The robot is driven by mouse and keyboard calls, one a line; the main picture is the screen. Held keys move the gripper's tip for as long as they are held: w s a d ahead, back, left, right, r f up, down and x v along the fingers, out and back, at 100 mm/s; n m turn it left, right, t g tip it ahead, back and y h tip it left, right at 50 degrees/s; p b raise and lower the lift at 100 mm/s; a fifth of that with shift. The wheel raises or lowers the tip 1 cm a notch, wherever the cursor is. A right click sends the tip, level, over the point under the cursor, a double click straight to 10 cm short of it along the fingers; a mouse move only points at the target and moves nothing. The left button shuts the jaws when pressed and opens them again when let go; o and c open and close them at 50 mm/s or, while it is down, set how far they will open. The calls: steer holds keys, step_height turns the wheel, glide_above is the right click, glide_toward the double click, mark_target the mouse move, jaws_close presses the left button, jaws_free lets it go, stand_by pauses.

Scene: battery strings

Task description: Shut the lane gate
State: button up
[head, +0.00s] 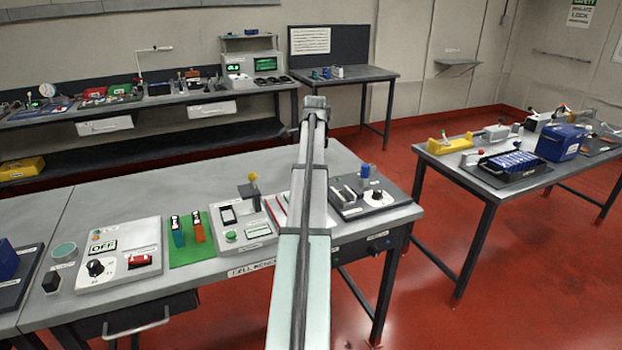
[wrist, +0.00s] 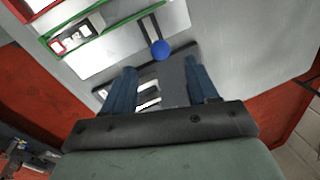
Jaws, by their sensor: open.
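The wrist view shows a blue ball knob (wrist: 161,49) at the end of a dark slotted bar, just beyond my fingers; I take it as the lane gate's handle. Pale lane-like strips (wrist: 148,95) show between the fingers. In the head view a blue knob (head: 365,170) stands at the back of a dark-topped unit (head: 380,201) with pale blocks, right of my arm. I cannot tell the gate's exact position. My gripper (wrist: 162,82) is open, with its two blue fingers apart and nothing between them. It also shows in the head view (head: 315,103), above the bench.
My arm hides part of the bench. A right table (head: 450,169) holds a blue box (head: 561,142).

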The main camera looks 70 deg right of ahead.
steer(key=shift+w+d+f, duration=0.15)
steer(key=shift+d+f, duration=0.05)
steer(key=shift+f, duration=0.95)
steer(key=shift+w+d+f, duration=0.1)
steer(key=shift+d+f, duration=0.05)
steer(key=shift+f, duration=0.95)
steer(key=shift+w+d+f, duration=0.15)
steer(key=shift+d+f, duration=0.05)
steer(key=shift+f, duration=0.95)
steer(key=shift+c, duration=0.2)
jaws_close()
